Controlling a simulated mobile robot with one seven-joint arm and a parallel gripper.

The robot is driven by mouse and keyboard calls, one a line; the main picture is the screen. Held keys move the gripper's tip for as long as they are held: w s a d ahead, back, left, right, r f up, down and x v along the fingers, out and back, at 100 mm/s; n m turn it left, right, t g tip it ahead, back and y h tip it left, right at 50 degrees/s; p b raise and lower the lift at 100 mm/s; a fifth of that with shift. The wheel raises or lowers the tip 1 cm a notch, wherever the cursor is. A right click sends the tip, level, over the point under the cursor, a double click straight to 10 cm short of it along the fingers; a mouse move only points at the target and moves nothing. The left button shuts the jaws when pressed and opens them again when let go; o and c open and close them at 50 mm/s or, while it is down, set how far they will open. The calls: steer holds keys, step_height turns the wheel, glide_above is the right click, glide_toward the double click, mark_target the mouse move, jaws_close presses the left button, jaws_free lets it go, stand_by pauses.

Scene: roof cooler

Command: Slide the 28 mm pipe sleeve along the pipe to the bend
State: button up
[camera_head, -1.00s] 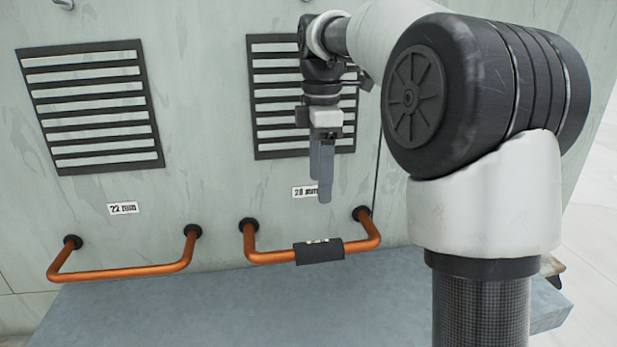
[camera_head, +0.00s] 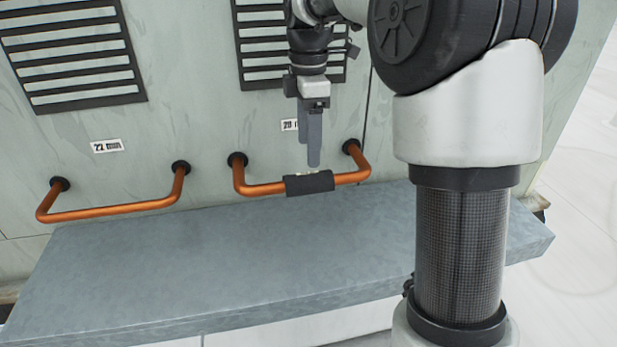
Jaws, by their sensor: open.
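The copper pipe (camera_head: 262,189) under the 28 mm label (camera_head: 290,125) comes out of the cooler wall at two black collars, with a bend at each end of its front run. The dark pipe sleeve (camera_head: 309,184) sits around the front run, nearer the right bend, with bare copper on both sides. My gripper (camera_head: 314,166) points down just above the sleeve. Its fingers are open and seen nearly edge-on, so the gap between them hardly shows. I cannot tell whether the fingertips touch the sleeve; it appears ungripped.
A second copper pipe (camera_head: 110,211) under the 22 mm label (camera_head: 107,146) is to the left, without a sleeve. Louvred vents (camera_head: 75,62) are on the wall above. A grey ledge (camera_head: 200,270) below the pipes is clear.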

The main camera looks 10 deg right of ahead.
mark_target(309, 175)
step_height(309, 175, down, 9)
steer(key=shift+f+b, duration=0.2)
steer(key=shift+b, duration=0.5)
steer(key=c, duration=1.1)
steer(key=shift+d, duration=0.1)
